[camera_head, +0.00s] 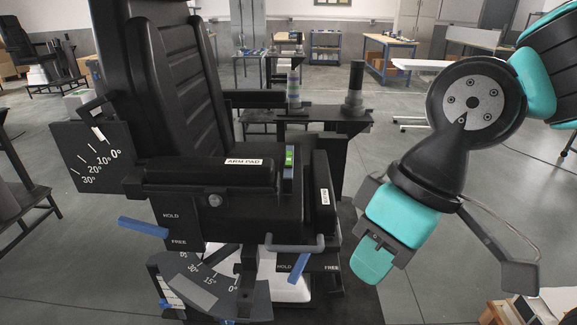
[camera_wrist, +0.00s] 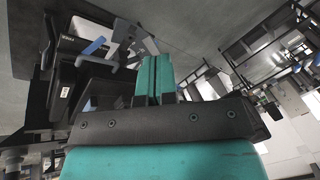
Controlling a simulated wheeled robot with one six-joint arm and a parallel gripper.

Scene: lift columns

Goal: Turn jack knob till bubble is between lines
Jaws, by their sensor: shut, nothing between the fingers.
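A small green level vial (camera_head: 289,158) is set beside the arm pad of a black chair (camera_head: 180,85). Its bubble and lines are too small to read. I cannot tell for sure which part is the jack knob; a round grey knob (camera_head: 215,200) sits on the front of the arm pad block. My gripper (camera_head: 372,262) is to the right of the chair, pointing down, shut and empty, apart from the chair. In the wrist view its teal fingers (camera_wrist: 154,75) are together, with the tilted chair behind them.
Blue levers (camera_head: 144,227) and (camera_head: 298,268) by HOLD/FREE labels and a grey bar handle (camera_head: 295,245) stick out from the chair. An angle scale plate (camera_head: 90,157) is at the left. A dark post (camera_head: 355,85) stands behind.

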